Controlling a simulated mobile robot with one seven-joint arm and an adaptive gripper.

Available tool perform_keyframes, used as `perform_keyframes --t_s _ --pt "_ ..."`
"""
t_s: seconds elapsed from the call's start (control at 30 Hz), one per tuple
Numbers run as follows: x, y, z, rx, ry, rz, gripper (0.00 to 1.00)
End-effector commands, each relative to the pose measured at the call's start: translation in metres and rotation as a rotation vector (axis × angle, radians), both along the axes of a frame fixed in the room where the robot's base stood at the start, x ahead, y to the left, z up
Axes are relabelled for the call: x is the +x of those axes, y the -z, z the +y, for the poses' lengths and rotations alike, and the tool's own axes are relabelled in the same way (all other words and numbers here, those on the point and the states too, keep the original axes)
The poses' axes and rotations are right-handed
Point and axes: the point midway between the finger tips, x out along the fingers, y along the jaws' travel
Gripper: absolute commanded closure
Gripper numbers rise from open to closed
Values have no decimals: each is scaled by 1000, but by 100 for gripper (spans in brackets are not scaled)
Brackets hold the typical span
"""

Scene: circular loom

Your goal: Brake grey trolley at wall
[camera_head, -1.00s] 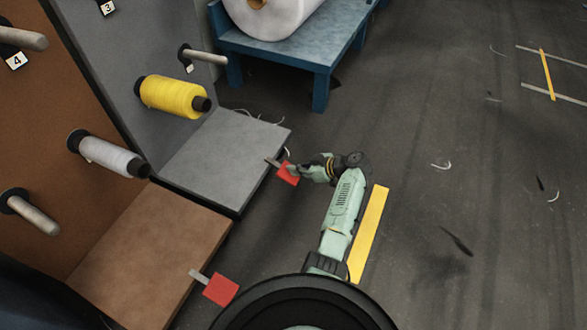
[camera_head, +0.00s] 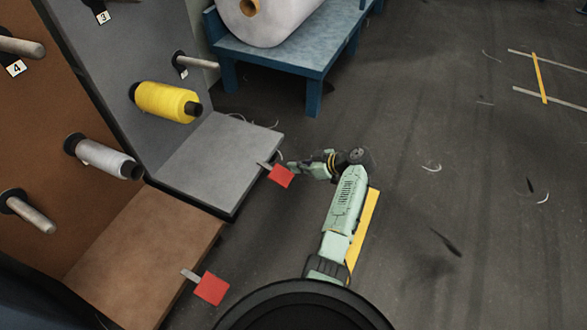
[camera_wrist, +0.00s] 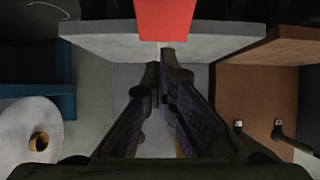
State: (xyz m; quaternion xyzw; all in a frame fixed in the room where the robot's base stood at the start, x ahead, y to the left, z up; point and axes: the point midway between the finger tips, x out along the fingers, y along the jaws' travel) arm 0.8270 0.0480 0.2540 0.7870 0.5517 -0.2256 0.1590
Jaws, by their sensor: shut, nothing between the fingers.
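The grey trolley (camera_head: 218,165) has a flat grey deck and an upright panel. A red brake pedal (camera_head: 281,176) sticks out on a short metal bar from its deck edge. My gripper (camera_head: 291,165) is shut and empty, right beside this pedal. In the wrist view, the red pedal (camera_wrist: 165,18) lies just beyond my closed fingertips (camera_wrist: 166,56), in line with them, and the grey deck edge (camera_wrist: 105,46) runs behind. I cannot tell whether the fingers touch the pedal.
A brown trolley (camera_head: 140,255) with its own red pedal (camera_head: 211,289) stands alongside. Pegs hold a yellow spool (camera_head: 163,101) and a white spool (camera_head: 100,157). A blue stand (camera_head: 275,55) carries a large white roll (camera_head: 275,15).

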Motion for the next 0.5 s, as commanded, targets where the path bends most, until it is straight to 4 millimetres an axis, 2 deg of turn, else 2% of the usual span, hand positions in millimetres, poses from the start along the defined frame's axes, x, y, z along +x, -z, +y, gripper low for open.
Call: perform_keyframes --t_s 0.03,0.2,0.3,0.5 --pt "-4 -5 -13 -1 4 0 100" --pt "-15 -18 -43 0 2 0 100" --pt "-20 -24 -56 0 1 0 100" --pt "-25 -29 -67 0 -1 0 100"
